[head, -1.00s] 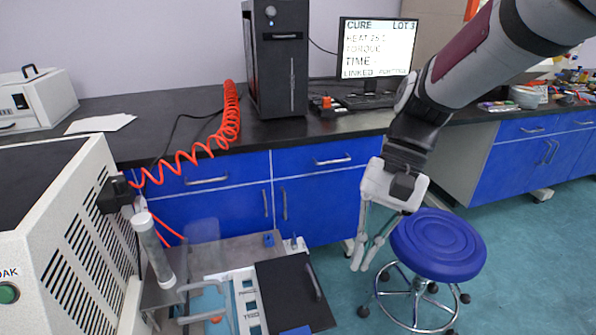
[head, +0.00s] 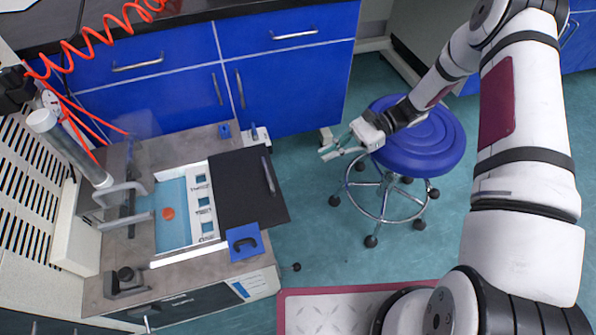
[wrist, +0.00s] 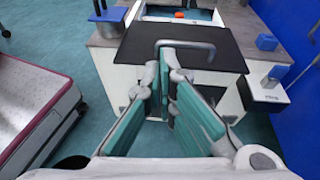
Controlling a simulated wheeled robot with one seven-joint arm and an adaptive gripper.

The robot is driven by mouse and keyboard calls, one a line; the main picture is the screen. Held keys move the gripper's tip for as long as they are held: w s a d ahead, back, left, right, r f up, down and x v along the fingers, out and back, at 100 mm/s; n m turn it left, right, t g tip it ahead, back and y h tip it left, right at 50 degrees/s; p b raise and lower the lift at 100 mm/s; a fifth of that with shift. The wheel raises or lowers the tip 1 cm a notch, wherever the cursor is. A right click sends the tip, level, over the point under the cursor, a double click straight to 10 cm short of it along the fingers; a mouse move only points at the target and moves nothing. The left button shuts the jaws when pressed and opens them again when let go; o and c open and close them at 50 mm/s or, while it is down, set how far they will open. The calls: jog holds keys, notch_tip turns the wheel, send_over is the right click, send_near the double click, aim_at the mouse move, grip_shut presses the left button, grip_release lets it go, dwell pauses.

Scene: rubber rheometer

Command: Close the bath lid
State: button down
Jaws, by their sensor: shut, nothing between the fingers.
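The bath lid (head: 235,200) is a flat black panel with a grey bar handle (head: 268,174) near its right edge. It lies to the right of the bath opening (head: 173,208), which shows pale blue with an orange item in it, so the bath is uncovered. In the wrist view the lid (wrist: 140,42) spans the top middle, its handle (wrist: 186,44) facing me. My gripper (head: 328,152) is shut and empty, right of the lid and apart from the handle in the head view. Its green-padded fingers (wrist: 161,78) point toward the handle in the wrist view.
A blue block with a dark handle (head: 245,243) sits at the bench's front right. A blue stool (head: 418,140) stands close beside my gripper. Metal tubes (head: 125,192) rise left of the bath. Blue cabinets (head: 290,85) stand behind.

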jog(key=w+f+b+x, duration=0.1)
jog(key=b+x, duration=0.3)
jog(key=x, duration=0.9)
jog(key=shift+a+f+m, duration=0.25)
jog(key=shift+f+m, duration=0.05)
jog(key=shift+f, duration=0.15)
jog(key=shift+s+a, duration=0.1)
jog(key=shift+s, duration=0.05)
jog(key=p, duration=0.2)
send_near(221, 204)
jog(key=s+a, duration=0.1)
jog(key=a, duration=0.2)
jog(key=s+a+r, duration=0.1)
jog(key=a, duration=0.2)
jog(key=s+a, duration=0.1)
jog(key=a, duration=0.2)
jog(key=shift+s+r, duration=0.2)
jog(key=shift+r, duration=0.1)
jog(key=shift+a, duration=0.1)
